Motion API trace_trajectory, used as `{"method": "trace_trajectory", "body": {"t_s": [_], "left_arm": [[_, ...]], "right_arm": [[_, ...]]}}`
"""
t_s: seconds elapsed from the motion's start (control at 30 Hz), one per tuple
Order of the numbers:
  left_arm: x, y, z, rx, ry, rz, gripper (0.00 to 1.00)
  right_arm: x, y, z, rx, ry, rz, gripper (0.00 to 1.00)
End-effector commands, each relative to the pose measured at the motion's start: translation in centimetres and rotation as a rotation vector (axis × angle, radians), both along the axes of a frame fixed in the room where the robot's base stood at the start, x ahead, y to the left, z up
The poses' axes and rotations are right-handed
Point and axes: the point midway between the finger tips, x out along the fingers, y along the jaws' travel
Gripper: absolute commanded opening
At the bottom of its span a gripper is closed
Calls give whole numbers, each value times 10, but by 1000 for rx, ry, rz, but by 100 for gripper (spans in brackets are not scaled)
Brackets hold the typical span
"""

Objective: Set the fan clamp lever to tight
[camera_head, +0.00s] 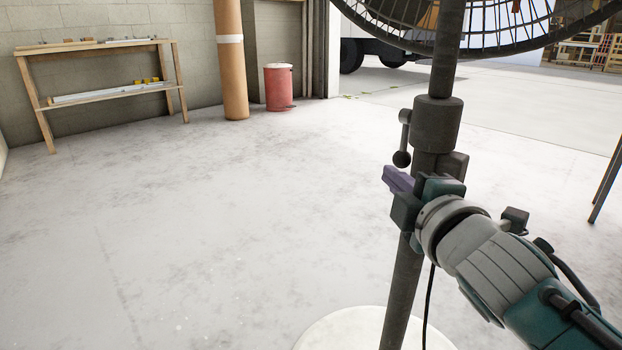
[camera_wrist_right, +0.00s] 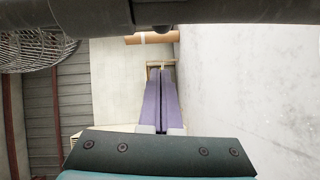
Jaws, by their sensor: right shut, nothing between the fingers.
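The fan (camera_head: 480,25) stands on a dark upright pole (camera_head: 405,280) with a thick clamp collar (camera_head: 437,124). The clamp lever (camera_head: 404,135) hangs down along the collar's left side and ends in a dark ball knob. My right gripper (camera_head: 390,176) is in front of the pole. Its purple fingers are shut, empty and just below the knob in the picture; I cannot tell whether they touch it. The shut fingers also show in the right wrist view (camera_wrist_right: 161,88), with the dark pole (camera_wrist_right: 70,16) crossing the top. My left gripper is out of view.
The fan's pale round base (camera_head: 335,330) is on the floor, and a black cable (camera_head: 428,305) hangs beside the pole. A wooden shelf (camera_head: 110,98), a brown column (camera_head: 231,65) and a red bin (camera_head: 279,88) stand far back. The floor at left is clear.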

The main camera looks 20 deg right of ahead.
Motion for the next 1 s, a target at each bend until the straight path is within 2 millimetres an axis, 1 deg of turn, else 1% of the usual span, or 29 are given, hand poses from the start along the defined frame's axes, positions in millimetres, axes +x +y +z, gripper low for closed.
{"method": "trace_trajectory", "body": {"t_s": [0.03,0.2,0.3,0.4,0.5,0.6,1.0], "left_arm": [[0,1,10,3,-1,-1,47],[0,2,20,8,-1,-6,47],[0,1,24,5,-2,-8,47],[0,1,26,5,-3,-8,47],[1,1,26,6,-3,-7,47],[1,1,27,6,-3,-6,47],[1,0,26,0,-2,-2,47]], "right_arm": [[-13,3,5,3,5,-2,0],[-48,11,8,3,4,-3,0],[-64,14,9,3,4,-4,0],[-75,17,9,2,3,-2,0],[-81,19,10,1,2,-2,0],[-83,19,10,0,0,-2,0],[-83,19,10,0,1,-2,0]]}}
